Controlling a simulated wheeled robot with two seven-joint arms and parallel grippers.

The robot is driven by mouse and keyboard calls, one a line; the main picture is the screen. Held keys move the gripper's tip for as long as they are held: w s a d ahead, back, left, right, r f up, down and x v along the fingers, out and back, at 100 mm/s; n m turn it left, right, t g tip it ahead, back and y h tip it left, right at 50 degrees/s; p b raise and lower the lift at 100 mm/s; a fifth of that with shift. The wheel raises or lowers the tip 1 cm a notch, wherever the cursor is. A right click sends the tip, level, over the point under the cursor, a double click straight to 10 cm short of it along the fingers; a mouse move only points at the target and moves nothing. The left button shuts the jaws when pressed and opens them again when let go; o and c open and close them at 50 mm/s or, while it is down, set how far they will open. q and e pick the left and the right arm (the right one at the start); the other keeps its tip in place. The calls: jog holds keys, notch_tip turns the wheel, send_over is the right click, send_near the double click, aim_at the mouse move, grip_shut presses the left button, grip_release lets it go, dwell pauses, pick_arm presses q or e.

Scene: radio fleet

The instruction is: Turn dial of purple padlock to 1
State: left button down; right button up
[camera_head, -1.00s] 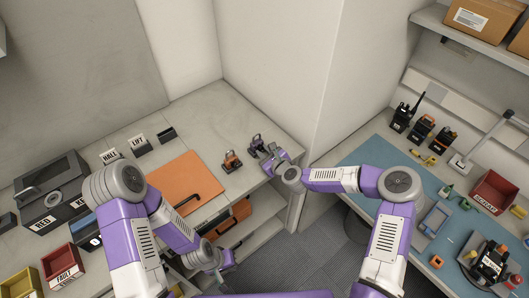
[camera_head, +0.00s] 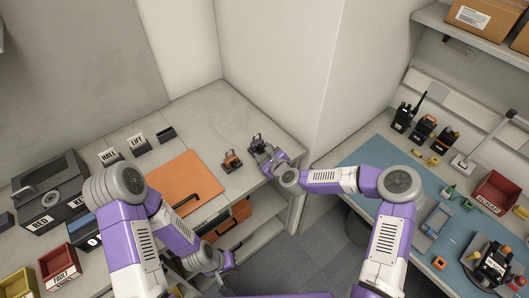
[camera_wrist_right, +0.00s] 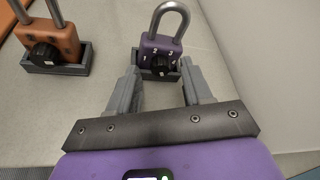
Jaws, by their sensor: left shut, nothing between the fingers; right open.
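The purple padlock (camera_head: 256,139) stands upright near the right end of the left counter. In the right wrist view its purple body (camera_wrist_right: 150,46) sits in a dark holder, with a grey shackle on top. Its black dial (camera_wrist_right: 160,65) faces me, with white numbers 1, 2 and 3 around it. I cannot tell which number it points to. My right gripper (camera_wrist_right: 160,70) is open, its fingers apart on the left and right in front of the dial. It also shows in the head view (camera_head: 267,160). My left gripper (camera_head: 228,263) is shut and empty, low in front of the counter.
An orange padlock (camera_head: 231,160) in its own holder (camera_wrist_right: 57,68) stands left of the purple one. An orange mat (camera_head: 180,182) lies further left. A wall corner rises right of the counter. Radios stand on the blue-matted bench (camera_head: 370,158) at right.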

jog(key=v, duration=0.7)
jog(key=shift+s, duration=0.25)
jog(key=shift+d, duration=0.15)
